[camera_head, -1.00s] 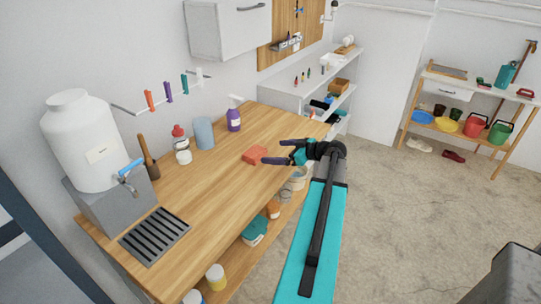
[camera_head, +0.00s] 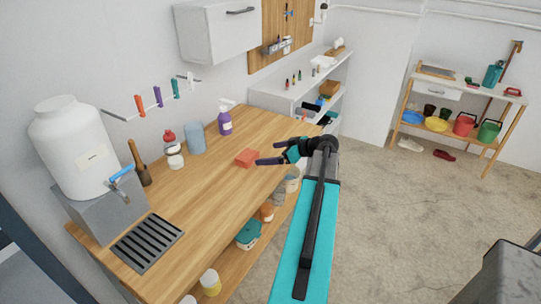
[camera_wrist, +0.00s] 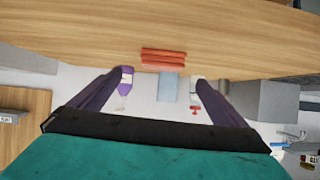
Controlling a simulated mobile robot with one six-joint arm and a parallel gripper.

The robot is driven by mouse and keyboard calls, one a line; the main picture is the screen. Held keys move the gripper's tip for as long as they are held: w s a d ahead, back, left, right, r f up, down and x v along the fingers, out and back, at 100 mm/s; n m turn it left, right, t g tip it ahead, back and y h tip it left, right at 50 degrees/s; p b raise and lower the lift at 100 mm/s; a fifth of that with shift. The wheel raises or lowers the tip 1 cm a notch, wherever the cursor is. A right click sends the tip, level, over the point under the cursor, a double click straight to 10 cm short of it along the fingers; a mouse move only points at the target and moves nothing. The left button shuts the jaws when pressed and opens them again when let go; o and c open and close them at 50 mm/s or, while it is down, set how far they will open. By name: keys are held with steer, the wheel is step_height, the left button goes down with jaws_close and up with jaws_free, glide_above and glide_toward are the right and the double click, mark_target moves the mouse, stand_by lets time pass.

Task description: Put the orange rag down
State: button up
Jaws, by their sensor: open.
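The orange rag (camera_head: 247,158) is a small folded block lying on the wooden worktop (camera_head: 205,205), near its right-hand edge. In the wrist view the rag (camera_wrist: 163,58) shows as a layered red-orange stack on the wood, beyond and between the fingertips. My gripper (camera_head: 266,152) is open, with its dark purple fingers spread and pointing left just to the right of the rag. In the wrist view nothing is held between the fingers (camera_wrist: 160,76). The head view does not show clearly whether a finger touches the rag.
A blue cylinder (camera_head: 195,138), a purple spray bottle (camera_head: 225,122) and a red-capped bottle (camera_head: 173,155) stand behind the rag. A white water jug (camera_head: 75,145) and a grey drain grate (camera_head: 147,243) are at the left. The worktop's middle is bare.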

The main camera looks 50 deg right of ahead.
steer(key=shift+d+r+g, duration=0.25)
steer(key=shift+d+g, duration=0.15)
steer(key=shift+d, duration=0.1)
steer(key=s+d+r+m+g+h, duration=0.2)
steer(key=s+d+r+m+g, duration=0.2)
steer(key=d+r+g, duration=0.3)
steer(key=shift+s+d+r+m+h, duration=0.35)
steer(key=shift+s+d, duration=0.25)
steer(key=shift+d, duration=0.25)
